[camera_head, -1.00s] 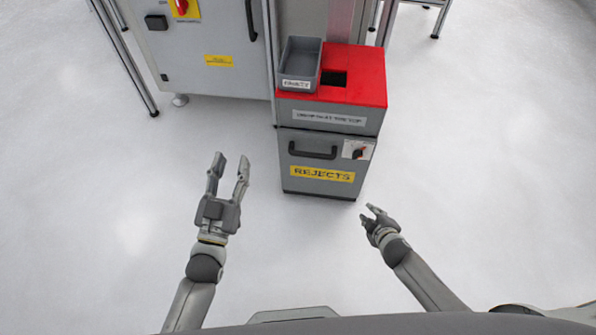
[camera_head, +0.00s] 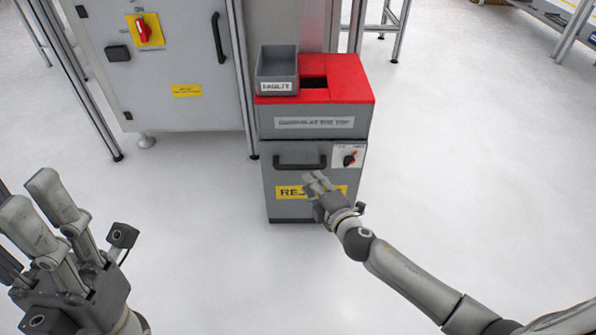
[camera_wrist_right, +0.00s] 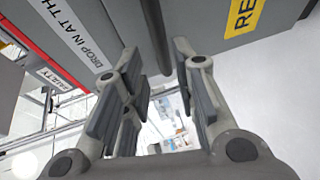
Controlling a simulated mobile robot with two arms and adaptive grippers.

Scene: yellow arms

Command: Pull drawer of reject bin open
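The reject bin (camera_head: 290,208) is a grey cabinet with a red top and a yellow label, partly hidden by my right gripper. Its drawer front carries a dark bar handle (camera_head: 300,163) and a small orange-and-black switch (camera_head: 349,158) at the right. My right gripper (camera_head: 318,180) is in front of the drawer, just below the handle in the head view. In the right wrist view its fingers (camera_wrist_right: 150,62) are spread, with the dark handle bar (camera_wrist_right: 155,35) between or just beyond the tips; contact cannot be told. My left gripper (camera_head: 45,205) is open and empty at the lower left.
A grey tray (camera_head: 277,66) labelled as faulty stands on the bin's red top (camera_head: 345,80), beside a dark opening. A grey machine cabinet (camera_head: 170,75) with a red switch stands at the left. The floor (camera_head: 460,170) right of the bin is clear.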

